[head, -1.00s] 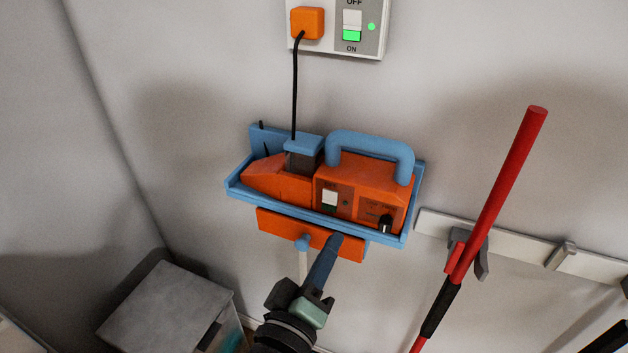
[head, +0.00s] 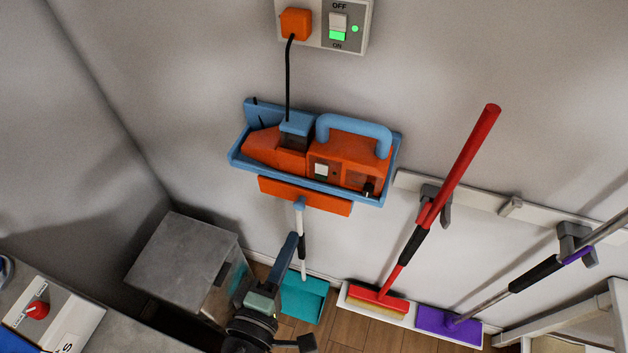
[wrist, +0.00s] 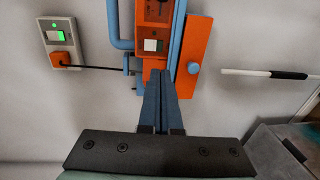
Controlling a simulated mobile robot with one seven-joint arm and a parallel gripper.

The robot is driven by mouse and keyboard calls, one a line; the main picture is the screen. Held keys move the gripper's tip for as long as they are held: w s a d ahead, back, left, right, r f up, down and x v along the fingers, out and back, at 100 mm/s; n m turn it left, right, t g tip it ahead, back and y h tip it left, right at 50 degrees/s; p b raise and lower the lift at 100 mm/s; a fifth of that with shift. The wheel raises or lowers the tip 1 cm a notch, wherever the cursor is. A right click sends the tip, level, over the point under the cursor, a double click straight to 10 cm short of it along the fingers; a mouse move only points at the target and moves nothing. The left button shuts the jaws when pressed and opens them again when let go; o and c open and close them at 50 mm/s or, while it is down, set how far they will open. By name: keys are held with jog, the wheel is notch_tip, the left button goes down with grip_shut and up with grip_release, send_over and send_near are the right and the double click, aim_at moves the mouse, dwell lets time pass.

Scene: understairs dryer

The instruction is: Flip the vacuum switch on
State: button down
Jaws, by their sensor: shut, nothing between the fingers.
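The orange handheld vacuum (head: 350,155) sits in a blue wall holder (head: 240,165), with a blue handle on top. Its front carries a small white rocker switch (head: 321,169), with a narrow green part at its lower edge; its position is too small to tell. The same switch shows above the fingertips in the wrist view (wrist: 152,44). No lit lamp is visible on the vacuum. My gripper (head: 291,238) is shut and empty, below and in front of the holder, apart from the switch. Its blue fingers (wrist: 160,72) point toward the vacuum in the wrist view.
A wall socket (head: 310,35) above has an orange plug, a black cord and a lit green lamp beside its OFF/ON switch. A grey-topped box (head: 180,262) stands at lower left. A red broom (head: 465,165) and a purple-headed broom (head: 448,325) hang right.

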jog(key=shift+w, duration=0.1)
jog(key=p, duration=0.3)
send_near(320, 179)
jog(key=x, duration=0.6)
jog(key=shift+w+d+r, duration=0.1)
jog(key=shift+w+d, duration=0.05)
jog(key=shift+w, duration=0.25)
